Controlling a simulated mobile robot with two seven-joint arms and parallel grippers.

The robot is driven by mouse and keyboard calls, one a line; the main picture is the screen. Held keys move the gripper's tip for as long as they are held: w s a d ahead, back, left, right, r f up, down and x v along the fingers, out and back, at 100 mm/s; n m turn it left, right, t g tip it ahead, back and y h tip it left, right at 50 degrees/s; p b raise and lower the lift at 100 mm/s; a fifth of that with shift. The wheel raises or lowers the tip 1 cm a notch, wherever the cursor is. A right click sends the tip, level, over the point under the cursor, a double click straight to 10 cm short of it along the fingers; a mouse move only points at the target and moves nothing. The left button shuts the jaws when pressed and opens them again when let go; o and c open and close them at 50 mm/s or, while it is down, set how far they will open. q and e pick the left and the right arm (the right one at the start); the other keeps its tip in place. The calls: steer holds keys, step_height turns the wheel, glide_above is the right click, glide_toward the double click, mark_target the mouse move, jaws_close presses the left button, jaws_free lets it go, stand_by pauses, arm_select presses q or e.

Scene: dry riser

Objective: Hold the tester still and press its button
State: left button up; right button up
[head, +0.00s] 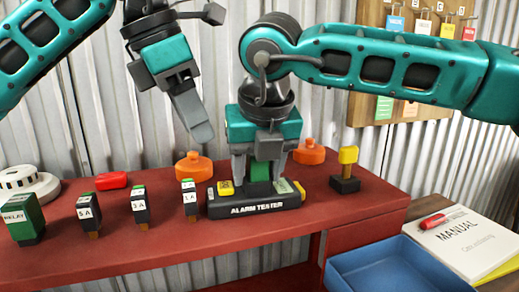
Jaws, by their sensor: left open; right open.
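The tester's button cannot be made out for certain; the gripper hides part of the top. My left gripper (194,118) is open and hangs above the bench, up and left of the tester, tilted, with nothing seen in it.
Left of the tester stand a green relay (22,220), several black labelled fuses (139,206) and a white round detector (27,186). Orange domes (193,168) sit behind. A yellow-topped switch (346,168) stands right. A blue tray (396,270) and a manual (465,243) lie lower right.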

steer(key=shift+w+f, duration=0.1)
steer(key=shift+f, duration=0.1)
steer(key=c, duration=0.9)
arm_select(q)
jaws_close()
stand_by(1.3)
